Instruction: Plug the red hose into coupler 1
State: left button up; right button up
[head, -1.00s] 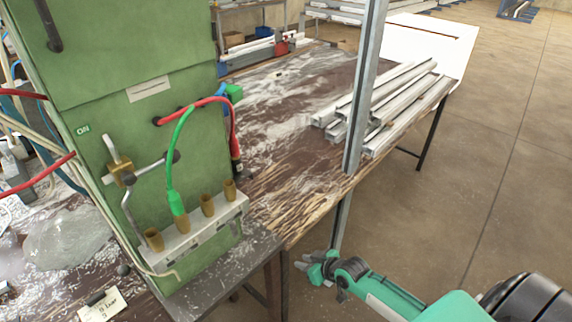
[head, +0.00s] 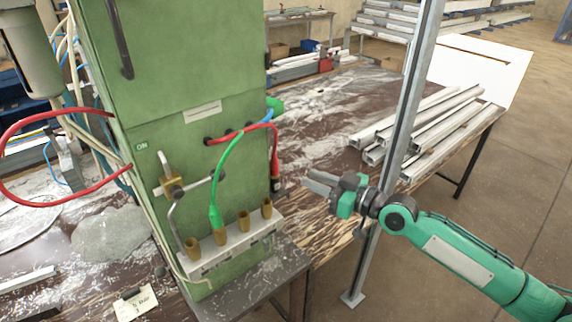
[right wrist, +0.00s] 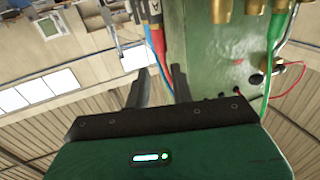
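The red hose (head: 258,126) leaves the green cabinet's front and bends down at its right edge. Its red end with a dark tip (head: 275,172) hangs free beside the cabinet; it also shows in the right wrist view (right wrist: 158,40). A row of brass couplers (head: 243,220) sits on a pale block at the cabinet's foot; their numbers are too small to read. The green hose (head: 217,185) stands in the second from the left. My right gripper (head: 308,184) is open and empty, right of the red hose's end; its fingers (right wrist: 158,82) are apart in the wrist view. My left gripper is out of view.
A metal post (head: 405,130) stands close behind my right gripper. Metal profiles (head: 430,125) lie on the bench at right. A lever handle (head: 172,190) juts from the cabinet front. A blue hose (head: 270,116) runs near the red one.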

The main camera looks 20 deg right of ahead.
aim_at(274, 160)
jog(key=p+x, duration=0.5)
jog(key=x, duration=0.6)
jog(key=shift+w+a+r, duration=0.1)
jog(key=shift+w+a, duration=0.05)
jog(key=shift+a, duration=0.05)
jog(key=shift+w+a, duration=0.2)
jog(key=shift+w, duration=0.05)
grip_shut()
jog(key=shift+c, duration=2.2)
grip_release()
grip_shut()
jog(key=shift+r+p, duration=0.3)
